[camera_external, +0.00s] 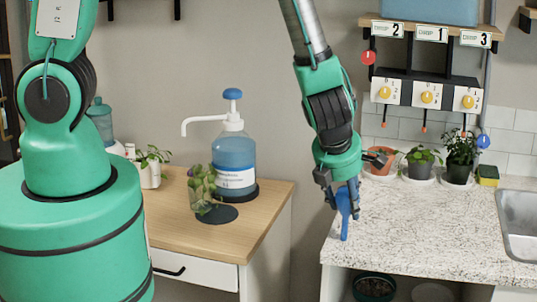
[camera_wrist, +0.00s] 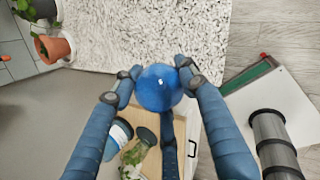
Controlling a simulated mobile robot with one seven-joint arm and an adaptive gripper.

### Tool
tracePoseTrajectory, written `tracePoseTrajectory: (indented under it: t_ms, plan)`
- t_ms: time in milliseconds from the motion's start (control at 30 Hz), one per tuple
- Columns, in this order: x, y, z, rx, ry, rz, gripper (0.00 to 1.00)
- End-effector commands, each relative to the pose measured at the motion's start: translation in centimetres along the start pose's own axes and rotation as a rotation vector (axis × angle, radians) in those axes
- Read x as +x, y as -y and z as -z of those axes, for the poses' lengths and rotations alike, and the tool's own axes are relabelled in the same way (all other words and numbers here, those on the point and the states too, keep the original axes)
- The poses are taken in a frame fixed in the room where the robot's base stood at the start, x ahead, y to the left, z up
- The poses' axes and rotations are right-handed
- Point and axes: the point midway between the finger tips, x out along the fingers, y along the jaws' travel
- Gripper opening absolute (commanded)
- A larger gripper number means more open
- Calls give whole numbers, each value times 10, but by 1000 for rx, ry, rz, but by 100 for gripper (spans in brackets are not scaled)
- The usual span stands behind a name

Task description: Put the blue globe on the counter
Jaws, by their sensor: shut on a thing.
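The blue globe (camera_wrist: 160,88) is round and glossy between the fingertips of my gripper (camera_wrist: 160,80) in the wrist view. My gripper is shut on it. In the external view my gripper (camera_external: 339,186) points down at the left end of the speckled counter (camera_external: 420,215). The counter (camera_wrist: 150,30) lies ahead of the globe in the wrist view.
Potted plants (camera_external: 420,163) and a yellow-green sponge (camera_external: 487,175) stand along the counter's back, with a sink (camera_external: 517,222) at right. The counter's front middle is clear. A wooden cabinet (camera_external: 255,205) with a blue pump bottle (camera_external: 234,160) stands left, across a gap.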

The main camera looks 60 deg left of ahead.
Motion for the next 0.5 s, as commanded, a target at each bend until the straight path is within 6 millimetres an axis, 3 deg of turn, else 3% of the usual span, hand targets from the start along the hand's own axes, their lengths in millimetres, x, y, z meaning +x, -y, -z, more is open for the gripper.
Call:
tracePoseTrajectory:
  t_ms: [233, 267, 300, 333, 500]
  plan:
    - [4, 1, 2, 0, 0, 0, 13]
    - [3, 1, 2, 0, 0, 0, 48]
    - [3, 1, 1, 0, 0, 0, 56]
    - [3, 1, 1, 0, 0, 0, 61]
    - [2, 1, 1, 0, 0, 0, 61]
